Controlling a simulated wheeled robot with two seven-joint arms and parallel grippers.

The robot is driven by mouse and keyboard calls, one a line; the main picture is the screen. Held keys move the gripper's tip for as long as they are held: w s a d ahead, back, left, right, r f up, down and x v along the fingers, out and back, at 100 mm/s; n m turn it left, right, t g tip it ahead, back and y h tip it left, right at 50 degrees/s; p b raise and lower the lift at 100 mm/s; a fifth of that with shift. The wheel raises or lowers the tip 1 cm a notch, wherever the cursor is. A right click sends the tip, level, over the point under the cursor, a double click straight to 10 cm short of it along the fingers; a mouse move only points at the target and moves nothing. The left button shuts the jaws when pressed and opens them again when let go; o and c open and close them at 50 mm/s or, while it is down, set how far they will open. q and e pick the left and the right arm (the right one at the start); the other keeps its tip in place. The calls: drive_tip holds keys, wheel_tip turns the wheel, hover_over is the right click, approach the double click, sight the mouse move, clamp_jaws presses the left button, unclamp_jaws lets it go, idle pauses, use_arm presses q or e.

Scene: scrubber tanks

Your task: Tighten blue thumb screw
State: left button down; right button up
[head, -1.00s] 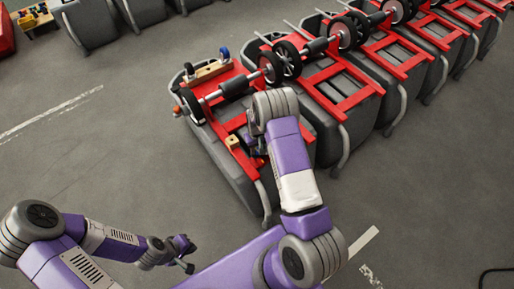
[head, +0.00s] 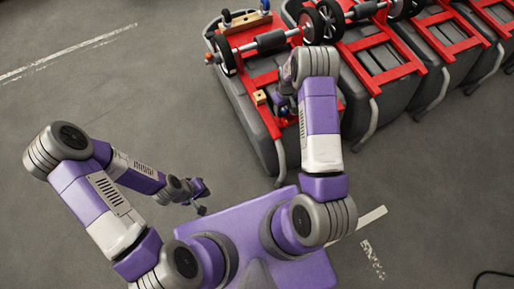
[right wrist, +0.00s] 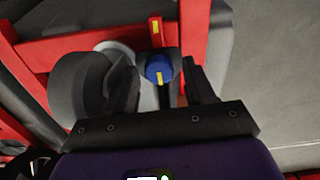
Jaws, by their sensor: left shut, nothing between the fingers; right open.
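The blue thumb screw (right wrist: 160,70) shows in the right wrist view as a round blue knob with a yellow mark. It sits by a red frame bar that bears another yellow mark (right wrist: 156,27). My right gripper (right wrist: 158,64) is open, with one finger on each side of the knob; I cannot tell whether they touch it. In the head view my right gripper (head: 284,104) is over the nearest tank's red frame (head: 265,80), and my arm partly hides it. My left gripper (head: 201,199) is shut and empty, over the floor left of my base.
The nearest grey scrubber tank (head: 244,108) carries black wheels (head: 222,55) and a small wooden block (head: 260,97). More tanks (head: 375,70) with red frames stand close together to the right. The floor on the left is clear.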

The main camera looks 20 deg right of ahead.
sight(283, 110)
drive_tip(key=n, duration=0.6)
drive_tip(key=shift+d+r+n+p, duration=0.1)
drive_tip(key=shift+n+p, duration=0.2)
drive_tip(key=shift+p, duration=0.05)
drive_tip(key=n, duration=0.3)
drive_tip(key=shift+n+p, duration=0.3)
drive_tip(key=n, duration=0.3)
drive_tip(key=shift+p, duration=0.4)
drive_tip(key=shift+n, duration=0.5)
wheel_tip(283, 110, up, 8)
drive_tip(key=shift+r+p, duration=0.1)
drive_tip(key=shift+p, duration=1.15)
drive_tip(key=s+a+m+y+p, duration=0.3)
drive_tip(key=s+a+m+y, duration=0.1)
drive_tip(key=s+a+m, duration=1.3)
drive_tip(key=s+a, duration=0.4)
drive_tip(key=shift+s+f+m+p, duration=0.3)
drive_tip(key=shift+m, duration=0.1)
